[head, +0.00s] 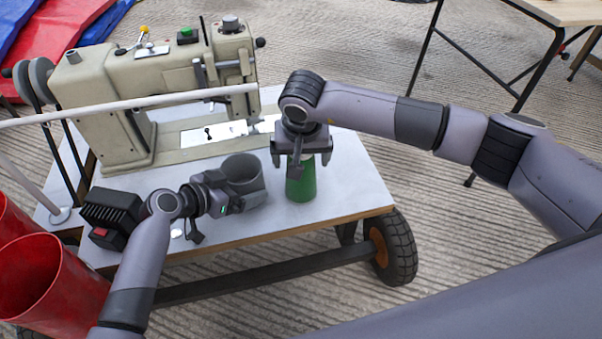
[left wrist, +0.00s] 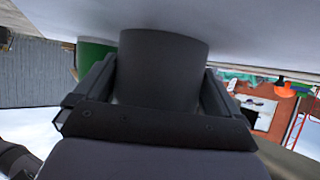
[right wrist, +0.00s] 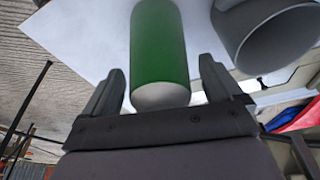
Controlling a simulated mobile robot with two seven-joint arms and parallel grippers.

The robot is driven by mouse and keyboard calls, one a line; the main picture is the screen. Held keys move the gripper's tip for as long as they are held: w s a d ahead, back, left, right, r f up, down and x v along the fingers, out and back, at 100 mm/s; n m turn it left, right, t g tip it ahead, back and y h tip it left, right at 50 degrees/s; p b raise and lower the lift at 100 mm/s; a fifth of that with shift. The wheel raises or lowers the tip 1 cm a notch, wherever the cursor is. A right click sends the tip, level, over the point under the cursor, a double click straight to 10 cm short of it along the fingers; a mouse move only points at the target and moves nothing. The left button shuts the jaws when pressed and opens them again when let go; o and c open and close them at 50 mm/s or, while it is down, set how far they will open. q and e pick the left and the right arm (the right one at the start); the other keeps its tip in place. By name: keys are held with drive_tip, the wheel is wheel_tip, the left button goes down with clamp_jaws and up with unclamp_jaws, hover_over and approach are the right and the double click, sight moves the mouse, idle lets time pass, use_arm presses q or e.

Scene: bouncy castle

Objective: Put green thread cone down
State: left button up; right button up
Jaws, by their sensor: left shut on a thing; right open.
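The green thread cone (head: 301,182) stands upright on the white table top, near its right front edge. My right gripper (head: 300,158) is directly above it and open. In the right wrist view the green cone (right wrist: 160,45) lies between the spread fingers, with a gap on each side. My left gripper (head: 232,200) is shut on a dark grey cup (head: 243,174), which is on the table left of the cone. In the left wrist view the grey cup (left wrist: 160,70) fills the space between the fingers, and the green cone (left wrist: 93,55) shows behind it.
A beige sewing machine (head: 150,95) takes up the back of the wheeled table (head: 345,180). A black box (head: 110,213) is at the table's left front. Red buckets (head: 50,285) stand at the lower left. The table's right end is clear.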

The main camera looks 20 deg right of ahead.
drive_tip(key=c, duration=1.7)
drive_tip(key=shift+r, duration=0.15)
wheel_tip(320, 180, up, 10)
